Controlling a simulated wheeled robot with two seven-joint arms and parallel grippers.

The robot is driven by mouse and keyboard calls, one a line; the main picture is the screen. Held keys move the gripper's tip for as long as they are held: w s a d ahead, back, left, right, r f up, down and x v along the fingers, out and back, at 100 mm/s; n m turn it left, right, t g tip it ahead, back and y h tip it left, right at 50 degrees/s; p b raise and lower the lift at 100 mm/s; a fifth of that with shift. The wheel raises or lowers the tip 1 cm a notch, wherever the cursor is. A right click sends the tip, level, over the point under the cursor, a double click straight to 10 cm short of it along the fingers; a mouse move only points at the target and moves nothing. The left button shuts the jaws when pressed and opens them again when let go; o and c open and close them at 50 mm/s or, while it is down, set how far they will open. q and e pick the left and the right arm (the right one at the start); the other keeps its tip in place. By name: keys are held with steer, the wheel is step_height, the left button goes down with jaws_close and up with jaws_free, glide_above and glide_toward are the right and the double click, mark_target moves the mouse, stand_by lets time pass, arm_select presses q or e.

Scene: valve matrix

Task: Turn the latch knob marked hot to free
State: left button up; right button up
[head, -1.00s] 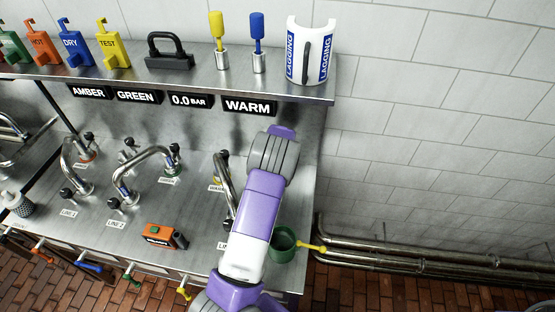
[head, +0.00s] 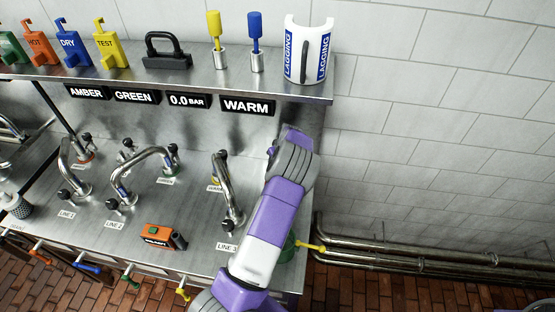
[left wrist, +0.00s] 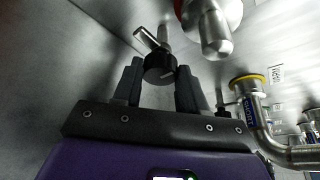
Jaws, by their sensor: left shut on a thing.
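My left gripper (left wrist: 158,83) is shut on a small black round knob (left wrist: 158,66) in the left wrist view. A metal bar stands out by the knob, and no marking on it is readable. In the head view my purple arm reaches up the right end of the steel bench; its grey wrist end (head: 290,158) is near the back wall and the fingers are mostly hidden. My right gripper is not in view.
A metal spout with a red ring (left wrist: 213,32) is close above the gripper. A yellow-ringed bent pipe (left wrist: 252,100) is at its right. Bent pipes (head: 153,158), an orange box (head: 158,236) and a partly covered green cup (head: 288,248) are on the bench.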

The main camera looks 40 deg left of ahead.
arm_select(q)
steer(key=o, duration=1.1)
steer(key=shift+c, duration=0.2)
steer(key=shift+r, duration=0.1)
steer(key=v, duration=0.7)
steer(key=shift+d+r, duration=0.15)
